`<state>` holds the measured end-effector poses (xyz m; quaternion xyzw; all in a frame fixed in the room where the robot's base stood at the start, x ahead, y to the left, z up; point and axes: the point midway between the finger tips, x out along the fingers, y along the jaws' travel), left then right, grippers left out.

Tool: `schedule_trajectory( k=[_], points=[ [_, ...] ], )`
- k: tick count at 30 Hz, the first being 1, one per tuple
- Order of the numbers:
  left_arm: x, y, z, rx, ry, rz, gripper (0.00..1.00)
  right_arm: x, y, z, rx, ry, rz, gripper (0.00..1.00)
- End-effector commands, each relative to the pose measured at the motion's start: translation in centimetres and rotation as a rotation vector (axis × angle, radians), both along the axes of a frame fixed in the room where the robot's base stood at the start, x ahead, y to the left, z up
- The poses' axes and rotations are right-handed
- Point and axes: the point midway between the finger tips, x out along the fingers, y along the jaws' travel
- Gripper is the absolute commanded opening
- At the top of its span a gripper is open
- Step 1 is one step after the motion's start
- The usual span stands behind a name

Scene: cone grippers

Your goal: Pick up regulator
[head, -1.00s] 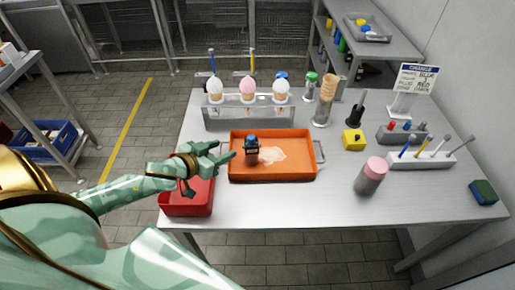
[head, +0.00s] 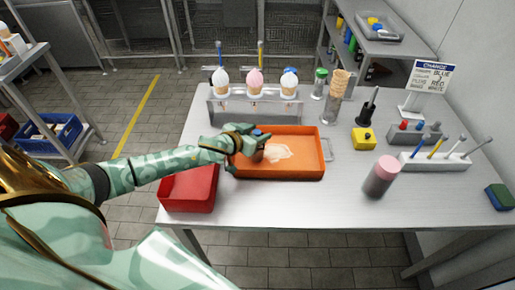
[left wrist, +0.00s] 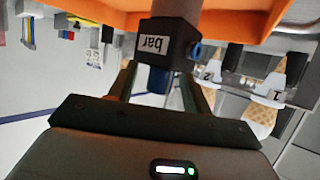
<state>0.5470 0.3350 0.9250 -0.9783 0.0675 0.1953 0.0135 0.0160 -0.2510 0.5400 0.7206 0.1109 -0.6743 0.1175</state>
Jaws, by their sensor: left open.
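The regulator (head: 258,155) stands in the left part of the orange tray (head: 310,172). In the head view my left gripper (head: 256,143) reaches in from the left and partly covers it. In the left wrist view the regulator (left wrist: 168,42) appears as a dark block with an upside-down "bar" label, a grey stem and blue parts. My left gripper (left wrist: 163,82) is open, with one finger on each side of the regulator's blue knob. Contact with the fingers cannot be made out. My right gripper is not in view.
A red bin (head: 190,190) stands left of the tray, under my left forearm. A clear rack (head: 255,105) with ice cream cones is behind it. A pink-lidded jar (head: 381,177), a yellow block (head: 363,139) and a white pen holder (head: 434,162) stand to the right. The front table strip is clear.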

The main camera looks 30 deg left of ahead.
Motion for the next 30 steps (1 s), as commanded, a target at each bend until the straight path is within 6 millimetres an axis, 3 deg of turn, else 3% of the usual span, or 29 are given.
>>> schedule_trajectory(
  k=[4,5,9,10,22,28,30],
  points=[
    [0.0,0.0,0.0,0.0,0.0,-0.001,0.49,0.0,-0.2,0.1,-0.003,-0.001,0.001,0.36],
    [0.0,0.0,0.1,0.0,0.0,-0.001,0.43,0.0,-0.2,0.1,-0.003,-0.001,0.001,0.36],
    [-0.1,0.0,0.1,0.0,0.0,-0.001,0.04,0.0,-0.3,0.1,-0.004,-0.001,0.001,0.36],
    [-0.1,0.0,0.0,0.0,0.0,-0.001,0.0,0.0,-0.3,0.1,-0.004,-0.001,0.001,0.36],
    [0.0,0.0,0.8,-0.001,-0.002,-0.002,0.0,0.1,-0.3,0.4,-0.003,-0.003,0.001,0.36],
    [-0.1,-0.1,4.0,-0.001,-0.005,-0.003,0.0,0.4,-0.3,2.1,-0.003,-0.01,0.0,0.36],
    [-1.1,-1.2,5.5,-0.003,-0.004,-0.004,0.0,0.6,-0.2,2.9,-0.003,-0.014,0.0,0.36]
  ],
)
